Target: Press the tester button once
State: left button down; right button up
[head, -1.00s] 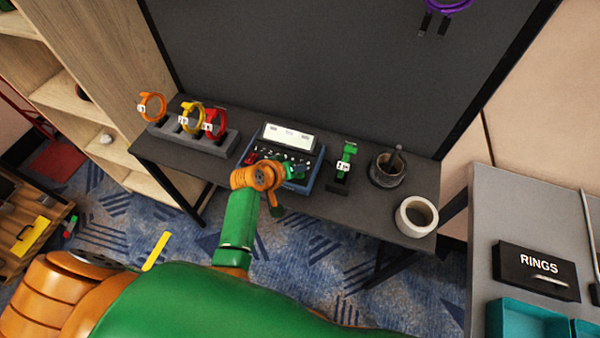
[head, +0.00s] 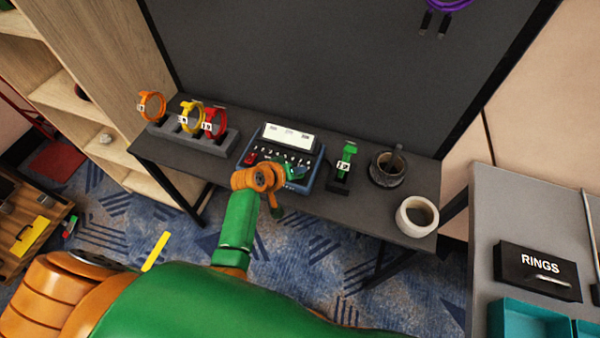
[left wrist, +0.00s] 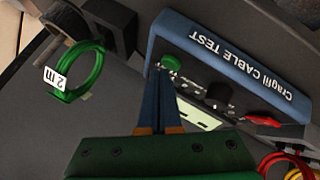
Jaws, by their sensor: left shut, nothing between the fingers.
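The cable tester (head: 316,176) is a blue box with a lit white screen (head: 288,137) on the dark bench. In the left wrist view its front edge (left wrist: 230,58) reads "Cragfil CABLE TEST". A round green button (left wrist: 171,62) shows on its panel; in the head view my gripper and wrist hide that area. My left gripper (head: 296,173) is shut and empty at the tester's near right part. In the left wrist view its blue fingertips (left wrist: 163,73) point at the green button and overlap its lower edge; I cannot tell whether they touch. My right gripper is out of view.
A green cable ring (head: 346,158) on a stand is right of the tester. Orange, yellow and red rings (head: 190,117) stand in a grey rack (head: 226,143) on the left. A dark panel rises behind.

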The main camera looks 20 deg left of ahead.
pick_arm(q)
jog(key=shift+f, duration=0.4)
dwell(0.4)
dwell(0.4)
jog(key=shift+r+p, duration=0.7)
jog(key=shift+r, duration=0.1)
notch_tip(320, 180, up, 5)
jog(key=p, duration=0.5)
dwell(0.4)
